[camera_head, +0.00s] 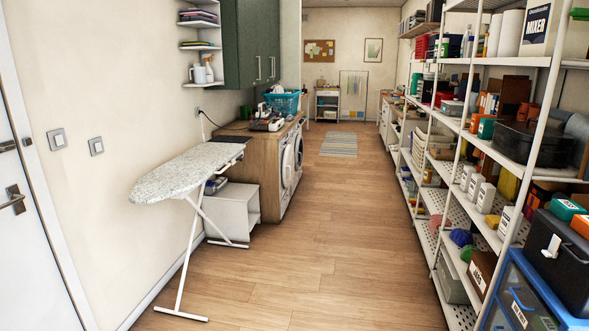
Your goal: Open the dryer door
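Two white front-loading machines stand side by side under a wooden counter (258,137) on the left. The nearer machine (287,166) and the farther machine (298,149) both face right, into the aisle. Their round doors look shut, but I see them at a steep angle. I cannot tell which one is the dryer. My gripper is not in view.
An ironing board (185,170) stands before the counter, its legs reaching into the floor. A white box unit (236,211) is behind it. Loaded metal shelving (480,140) lines the right. The wooden floor (330,230) between is clear, with a striped rug (339,144) farther back.

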